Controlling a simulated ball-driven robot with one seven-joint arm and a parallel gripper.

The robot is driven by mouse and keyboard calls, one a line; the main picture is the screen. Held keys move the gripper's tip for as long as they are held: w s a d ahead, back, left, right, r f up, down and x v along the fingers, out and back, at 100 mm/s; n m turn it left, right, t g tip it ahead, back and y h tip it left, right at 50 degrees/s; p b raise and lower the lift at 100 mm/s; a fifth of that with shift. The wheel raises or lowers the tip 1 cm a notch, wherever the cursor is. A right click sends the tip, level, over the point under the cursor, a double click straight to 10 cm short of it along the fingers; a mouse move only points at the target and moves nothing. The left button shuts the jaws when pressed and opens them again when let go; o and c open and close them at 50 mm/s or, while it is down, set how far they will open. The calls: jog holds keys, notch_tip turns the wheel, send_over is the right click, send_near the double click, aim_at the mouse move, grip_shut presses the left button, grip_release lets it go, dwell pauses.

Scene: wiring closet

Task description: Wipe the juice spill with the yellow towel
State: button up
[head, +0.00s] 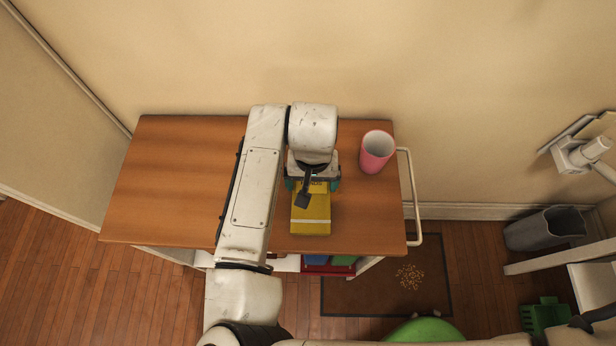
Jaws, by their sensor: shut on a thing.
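The yellow towel (311,220) is a folded block with a pale stripe, on or just above the wooden cart top, right of its middle. My gripper (312,185) is over the towel's far end, with a teal fingertip on each side, shut on it. From above I cannot tell whether the towel touches the wood. I see no juice spill on the bare cart top; the area under my arm, gripper and towel is hidden.
A pink cup (377,152) stands at the cart's back right, near the white handle (413,200). The cart top (165,185) is clear on the left. Crumbs (409,277) lie on a dark floor mat (350,297). A grey bin (543,230) and green dustpan (544,316) are at right.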

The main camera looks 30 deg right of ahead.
aim_at(327, 185)
jog(key=shift+s+d+p, duration=0.3)
jog(key=shift+s+d, duration=0.25)
jog(key=shift+d, duration=0.2)
jog(key=shift+s+d+p, duration=0.3)
jog(key=shift+s+d, duration=0.25)
jog(key=shift+d, duration=0.2)
jog(key=shift+w+a, duration=0.1)
jog(key=shift+w, duration=0.05)
jog(key=shift+w+a+r, duration=0.1)
jog(key=shift+w+a, duration=0.55)
jog(key=shift+a, duration=0.25)
jog(key=shift+w+a+r, duration=0.1)
jog(key=shift+w+a, duration=0.55)
jog(key=shift+a, duration=0.2)
jog(key=shift+s+d+f, duration=0.25)
jog(key=shift+s+d, duration=0.45)
jog(key=shift+d, duration=0.2)
jog(key=shift+r+p, duration=3)
jog(key=shift+r, duration=0.05)
